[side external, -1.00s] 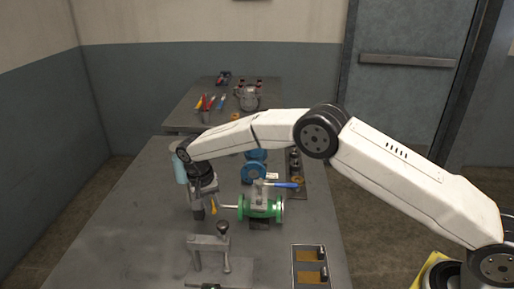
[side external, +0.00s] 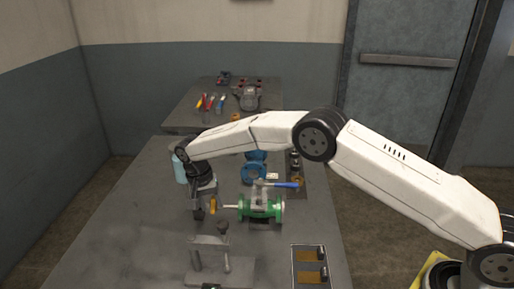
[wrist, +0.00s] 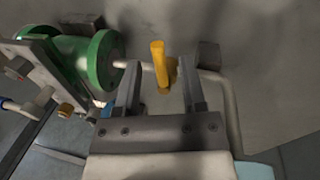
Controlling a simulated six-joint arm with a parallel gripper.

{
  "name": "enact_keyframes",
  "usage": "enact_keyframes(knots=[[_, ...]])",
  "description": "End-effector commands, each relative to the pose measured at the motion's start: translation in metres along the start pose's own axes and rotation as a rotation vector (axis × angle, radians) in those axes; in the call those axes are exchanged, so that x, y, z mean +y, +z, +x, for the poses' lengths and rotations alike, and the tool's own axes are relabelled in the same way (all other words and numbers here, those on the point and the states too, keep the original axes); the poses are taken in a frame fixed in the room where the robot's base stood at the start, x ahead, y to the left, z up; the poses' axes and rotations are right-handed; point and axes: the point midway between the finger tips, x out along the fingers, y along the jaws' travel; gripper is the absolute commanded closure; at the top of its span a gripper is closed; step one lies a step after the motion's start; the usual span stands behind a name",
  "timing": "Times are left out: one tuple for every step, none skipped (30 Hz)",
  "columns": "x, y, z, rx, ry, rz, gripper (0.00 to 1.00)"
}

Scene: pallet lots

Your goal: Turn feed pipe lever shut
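A small yellow lever (wrist: 159,64) sits on a thin pale pipe (wrist: 219,78) that runs out of a green flanged valve body (wrist: 103,60). My gripper (wrist: 162,82) is open, its two fingers on either side of the lever with a gap visible on each side. In the side view the yellow lever (side external: 213,204) shows just right of my gripper (side external: 199,213), left of the green valve body (side external: 262,209). That body carries a separate blue handle (side external: 287,185). The gripper partly hides the pipe's left part in the side view.
A blue flanged fitting (side external: 254,170) stands behind the green valve. A grey clamp stand (side external: 209,250) and a tray with brown pieces (side external: 310,265) are at the front. The left of the table (side external: 120,215) is clear. A second table behind holds tools.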

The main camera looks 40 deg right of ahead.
Motion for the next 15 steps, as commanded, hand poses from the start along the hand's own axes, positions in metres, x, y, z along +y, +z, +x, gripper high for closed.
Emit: enact_keyframes(knots=[[0.0, 0.0, 0.0, 0.001, -0.001, 0.0, 0.47], [0.0, 0.0, 0.0, 0.001, -0.001, 0.0, 0.47], [0.0, 0.0, -0.001, 0.001, -0.001, 0.0, 0.47], [0.0, 0.0, -0.001, 0.001, -0.001, 0.0, 0.47], [0.0, 0.0, -0.002, 0.001, -0.001, 0.0, 0.47], [0.0, 0.0, -0.003, 0.002, -0.002, 0.0, 0.47], [0.0, -0.001, -0.004, 0.002, -0.002, 0.0, 0.47], [0.0, -0.001, -0.006, 0.002, -0.002, 0.0, 0.47], [0.0, -0.001, -0.008, 0.002, -0.002, 0.0, 0.47], [0.0, -0.001, -0.01, 0.002, -0.002, 0.0, 0.47], [-0.001, -0.001, -0.013, 0.002, -0.003, 0.0, 0.47], [-0.001, -0.001, -0.017, 0.002, -0.003, 0.0, 0.47], [-0.001, -0.001, -0.02, 0.003, -0.003, 0.0, 0.47], [-0.001, 0.0, -0.023, 0.002, -0.003, 0.0, 0.47], [0.0, 0.0, -0.028, 0.002, -0.002, -0.001, 0.47]])
